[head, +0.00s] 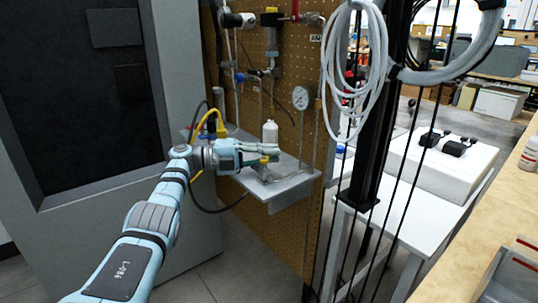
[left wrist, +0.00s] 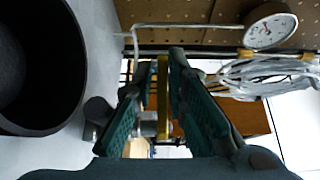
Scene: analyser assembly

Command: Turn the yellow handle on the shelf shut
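The grey shelf (head: 290,187) juts from the brown pegboard in the head view. My left gripper (head: 262,153) reaches over it from the left, level with its top. The yellow handle (left wrist: 163,95) shows as a narrow upright bar between my left fingers in the left wrist view. In the head view only a small yellow bit (head: 264,160) shows by the fingers. The left gripper's two green-padded fingers (left wrist: 162,62) stand apart on either side of the handle, with gaps visible. Whether either pad touches it is unclear. My right gripper is in neither view.
A white bottle (head: 270,132) stands on the shelf close behind my gripper. A pressure gauge (head: 301,97) and pipes are on the pegboard (head: 282,75). A yellow hose (head: 204,121) loops left of the gripper. Coiled white tubing (head: 350,70) hangs at right.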

